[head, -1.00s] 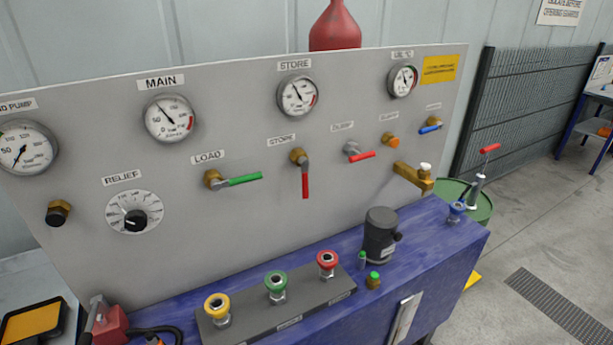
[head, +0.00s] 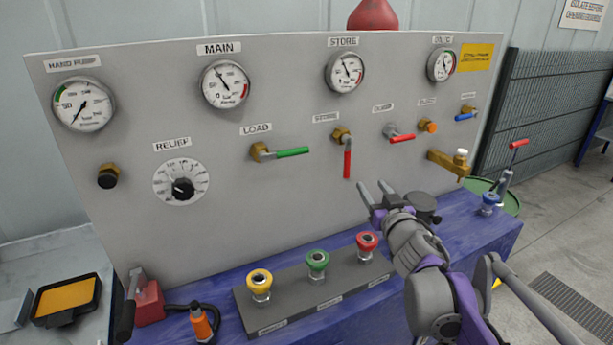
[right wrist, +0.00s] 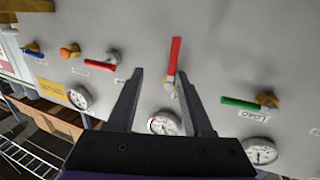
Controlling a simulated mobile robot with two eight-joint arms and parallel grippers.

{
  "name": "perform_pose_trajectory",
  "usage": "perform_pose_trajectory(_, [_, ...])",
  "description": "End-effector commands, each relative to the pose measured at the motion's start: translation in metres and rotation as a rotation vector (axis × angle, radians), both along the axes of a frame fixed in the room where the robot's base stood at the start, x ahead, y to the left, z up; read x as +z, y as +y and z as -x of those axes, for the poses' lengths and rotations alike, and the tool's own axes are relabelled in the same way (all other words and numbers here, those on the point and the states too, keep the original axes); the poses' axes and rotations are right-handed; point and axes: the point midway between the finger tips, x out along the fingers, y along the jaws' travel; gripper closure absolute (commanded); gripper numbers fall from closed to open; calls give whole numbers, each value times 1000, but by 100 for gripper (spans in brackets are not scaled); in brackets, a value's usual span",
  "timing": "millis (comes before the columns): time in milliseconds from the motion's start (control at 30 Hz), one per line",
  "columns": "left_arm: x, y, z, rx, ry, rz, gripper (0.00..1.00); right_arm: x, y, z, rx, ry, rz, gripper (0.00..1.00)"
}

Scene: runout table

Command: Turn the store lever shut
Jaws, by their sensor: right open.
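The store lever (head: 347,165) has a red handle hanging straight down from a brass valve under the STORE label on the grey panel. It also shows upside down in the right wrist view (right wrist: 174,58), beyond my fingertips and nearer the right finger. My right gripper (head: 374,186) is open and empty, just right of and below the handle's lower end in the head view. In the right wrist view my right gripper (right wrist: 160,82) has its two fingers spread, pointing at the panel, with no visible contact. My left gripper is out of view.
The green load lever (head: 292,152) points right, to the left of the store lever. The red dump lever (head: 402,138) is to its right. Red, green and yellow knobs stand on a dark block (head: 285,312) on the blue bench below. A brass spout (head: 447,163) juts out at right.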

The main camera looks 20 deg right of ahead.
Motion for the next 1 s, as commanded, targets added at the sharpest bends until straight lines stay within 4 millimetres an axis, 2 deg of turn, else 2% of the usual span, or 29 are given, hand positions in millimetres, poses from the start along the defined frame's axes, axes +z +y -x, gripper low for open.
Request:
perform_pose_trajectory(100, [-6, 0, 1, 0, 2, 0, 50, 3, -5, -11, 60, -22, 2, 49])
perform_pose_trajectory(333, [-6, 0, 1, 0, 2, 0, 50, 6, -5, -31, 88, -28, 0, 49])
perform_pose_trajectory(733, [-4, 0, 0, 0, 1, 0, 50, 6, -13, -102, 87, -28, -1, 49])
perform_pose_trajectory(1000, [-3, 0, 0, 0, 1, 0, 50, 5, -16, -121, 85, -28, 0, 49])
